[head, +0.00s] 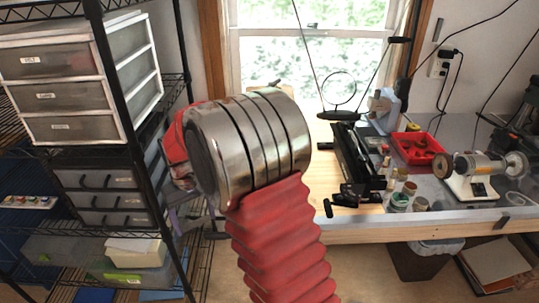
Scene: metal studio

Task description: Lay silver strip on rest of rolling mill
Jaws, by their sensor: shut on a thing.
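My arm, with red ribbed sleeve and steel collar, fills the middle of the head view. My gripper is not discernible; the arm hides what lies behind it. I see no silver strip. I cannot surely pick out the rolling mill or its rest. A long black device (352,160) stands on the workbench right of my arm. A small grey-blue machine (387,108) stands behind it near the window.
The wooden-edged workbench (420,232) holds a red tray (416,150), several small jars (399,201) and a polishing motor (478,172). A black wire shelf (125,95) with drawer units (62,95) stands close on the left. A bin (417,262) sits under the bench.

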